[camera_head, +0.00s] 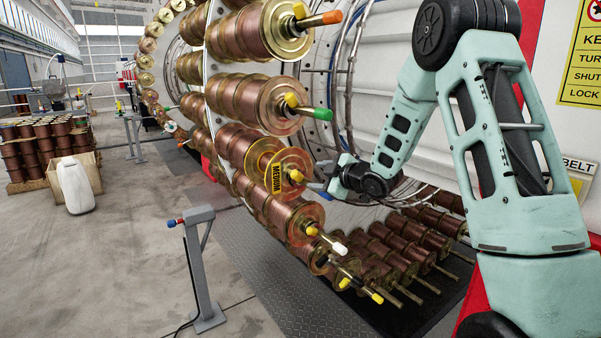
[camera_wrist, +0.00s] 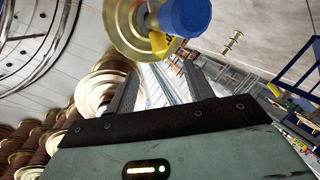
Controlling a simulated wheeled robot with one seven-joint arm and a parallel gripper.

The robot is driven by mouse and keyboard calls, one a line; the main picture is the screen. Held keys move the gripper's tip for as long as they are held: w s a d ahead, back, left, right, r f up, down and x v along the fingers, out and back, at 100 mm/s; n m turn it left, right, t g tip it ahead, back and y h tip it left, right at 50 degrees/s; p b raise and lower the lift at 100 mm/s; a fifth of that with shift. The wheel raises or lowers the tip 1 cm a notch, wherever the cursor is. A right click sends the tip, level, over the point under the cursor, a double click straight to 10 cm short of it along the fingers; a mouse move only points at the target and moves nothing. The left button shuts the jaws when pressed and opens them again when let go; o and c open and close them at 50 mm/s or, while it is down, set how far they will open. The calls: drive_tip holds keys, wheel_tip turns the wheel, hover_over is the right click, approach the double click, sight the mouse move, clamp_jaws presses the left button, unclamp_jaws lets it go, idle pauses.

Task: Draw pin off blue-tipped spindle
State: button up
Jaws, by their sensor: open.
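The blue-tipped spindle shows its blue end (camera_wrist: 185,16) large at the top of the wrist view. In the head view its tip (camera_head: 318,187) is small, beside my gripper. A yellow pin (camera_wrist: 160,43) sits on this spindle just behind the blue end, in front of a brass spool flange. My gripper (camera_head: 329,187) is open and empty. In the wrist view its two fingers (camera_wrist: 162,75) reach toward the pin, which appears slightly beyond them; contact cannot be told.
Neighbouring spindles with orange (camera_head: 332,17), green (camera_head: 321,114) and white (camera_head: 340,249) tips project around the carousel. A grey post (camera_head: 203,270) stands in front. Open floor (camera_head: 120,260) lies at left.

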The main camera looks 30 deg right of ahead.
sight(297, 175)
drive_tip(key=p+x, duration=0.2)
drive_tip(key=x, duration=0.7)
drive_tip(key=shift+w+a, duration=0.1)
drive_tip(key=c, duration=1.1)
drive_tip(key=shift+w+a+r+y+p, duration=0.15)
drive_tip(key=shift+a+r+p, duration=0.3)
drive_tip(key=shift+r, duration=0.3)
drive_tip(key=shift+a+r+y+p, duration=0.15)
drive_tip(key=shift+a+r+p, duration=0.05)
drive_tip(key=shift+a+r, duration=0.5)
clamp_jaws()
drive_tip(key=shift+s+a+r+m+p, duration=0.15)
drive_tip(key=shift+a+r+m+p, duration=0.25)
drive_tip(key=shift+a+r, duration=0.3)
drive_tip(key=shift+s+a+r+m+p, duration=0.1)
drive_tip(key=shift+a+r+m+p, duration=0.2)
drive_tip(key=shift+a+r+p, duration=0.35)
